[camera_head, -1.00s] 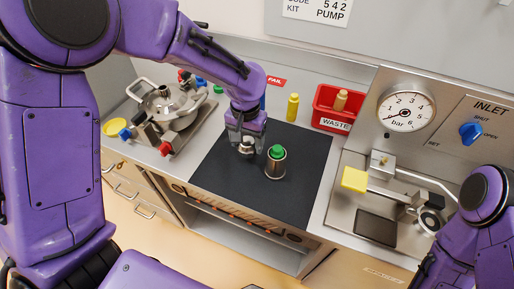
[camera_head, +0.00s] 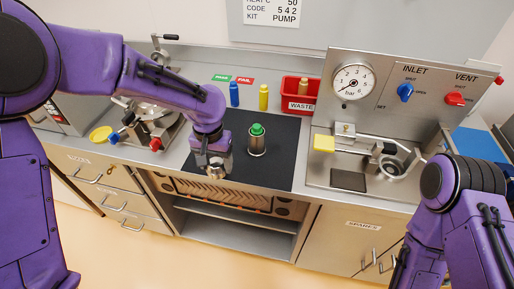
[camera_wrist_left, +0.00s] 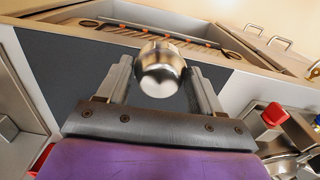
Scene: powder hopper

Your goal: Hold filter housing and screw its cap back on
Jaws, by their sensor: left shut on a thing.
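The dark mat (camera_head: 278,165) lies on the steel bench. Blue (camera_head: 234,95) and yellow (camera_head: 263,98) bottles and a red waste bin (camera_head: 297,97) stand behind. A steel vessel fixture is at left. A gauge panel (camera_head: 400,95) and a yellow-handled fixture (camera_head: 323,144) are at right.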

